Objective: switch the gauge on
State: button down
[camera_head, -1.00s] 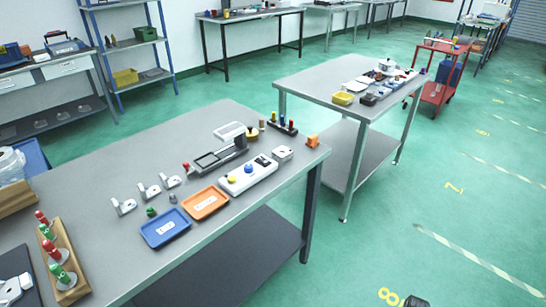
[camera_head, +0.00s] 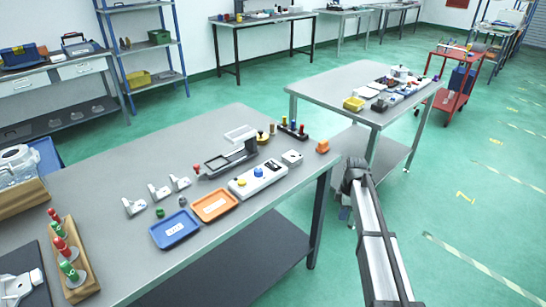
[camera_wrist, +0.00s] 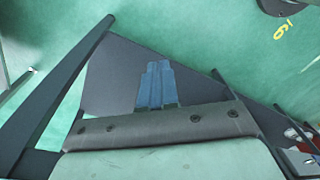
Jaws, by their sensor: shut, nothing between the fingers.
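A white control box (camera_head: 258,180) with a yellow button, a blue button and a dark part at its far end lies on the near grey table. A small white box (camera_head: 291,158) sits beyond its far end. A dark-framed fixture (camera_head: 228,160) with a raised block stands behind it. No label shows which of these is the gauge, and its on or off state cannot be read. My gripper (camera_head: 346,213) hangs off the table's right edge, apart from all of these. In the wrist view its blue-grey fingers (camera_wrist: 158,66) are together and empty.
A post rack (camera_head: 293,130) stands behind. A second table (camera_head: 345,85) stands beyond. Green floor (camera_head: 465,190) is open at right.

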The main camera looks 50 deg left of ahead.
aim_at(271, 162)
jog(key=s+a+r+n, duration=0.1)
jog(key=a+r+n, duration=0.1)
jog(key=a+r, duration=0.3)
jog(key=s+a+r+n, duration=0.1)
jog(key=a+r, duration=0.4)
jog(key=r, duration=0.1)
jog(key=s+a+r+n+y, duration=0.1)
jog(key=a+r+n, duration=0.1)
jog(key=a+r, duration=0.3)
jog(key=shift+s+a+r+n+t, duration=0.15)
jog(key=shift+s+a+n+t, duration=0.15)
jog(key=shift+a, duration=0.1)
jog(key=s+a+r+n, duration=0.2)
jog(key=s+a+r, duration=0.1)
jog(key=a+r, duration=0.3)
jog(key=s+a+r+n, duration=0.3)
jog(key=s+a+r, duration=0.1)
jog(key=r, duration=0.4)
jog(key=shift+y, duration=0.4)
jog(key=f, duration=0.4)
jog(key=a+f, duration=0.1)
jog(key=f, duration=0.8)
jog(key=shift+w+a+f, duration=0.15)
jog(key=shift+a+f, duration=0.15)
